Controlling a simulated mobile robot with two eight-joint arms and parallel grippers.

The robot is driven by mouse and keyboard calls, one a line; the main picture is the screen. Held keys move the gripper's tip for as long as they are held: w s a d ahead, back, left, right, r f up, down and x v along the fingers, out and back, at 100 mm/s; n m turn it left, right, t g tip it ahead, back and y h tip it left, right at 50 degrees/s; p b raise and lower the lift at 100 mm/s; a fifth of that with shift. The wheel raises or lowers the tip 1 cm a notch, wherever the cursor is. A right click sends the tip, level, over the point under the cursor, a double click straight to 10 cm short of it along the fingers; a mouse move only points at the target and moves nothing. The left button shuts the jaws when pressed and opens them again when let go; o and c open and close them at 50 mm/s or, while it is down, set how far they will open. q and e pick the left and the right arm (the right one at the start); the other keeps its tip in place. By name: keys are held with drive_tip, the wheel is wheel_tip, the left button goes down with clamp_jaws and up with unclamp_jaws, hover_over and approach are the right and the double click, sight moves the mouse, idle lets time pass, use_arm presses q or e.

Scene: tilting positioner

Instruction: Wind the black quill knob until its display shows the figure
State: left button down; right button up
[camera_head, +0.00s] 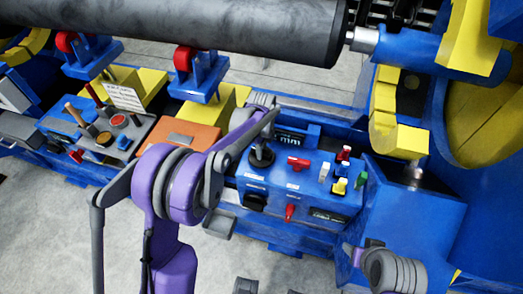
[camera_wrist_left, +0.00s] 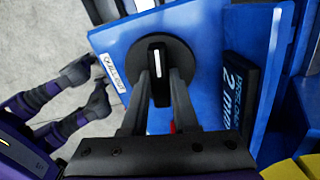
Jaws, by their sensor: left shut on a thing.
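The black quill knob (camera_wrist_left: 160,70) is a round dial with a white mark on a blue panel. It also shows in the head view (camera_head: 262,156), partly covered by my gripper. My left gripper (camera_wrist_left: 162,82) is shut on the knob, with one finger on each side of its raised grip. The white mark runs nearly up and down in the left wrist view. The dark display (camera_wrist_left: 236,90) to the right of the knob shows blue digits. I read "2 mm" on its lower line; the upper line is not clear. A white label (camera_wrist_left: 113,72) is on the left.
The panel (camera_head: 240,183) also carries a second black knob (camera_head: 256,201), red levers (camera_head: 298,162) and several coloured switches.

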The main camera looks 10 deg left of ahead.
idle(0.3)
use_arm(q)
drive_tip(key=c, duration=0.7)
unclamp_jaws()
wheel_tip(320, 180, up, 11)
drive_tip(key=shift+f+p, duration=0.1)
drive_tip(key=shift+p, duration=0.3)
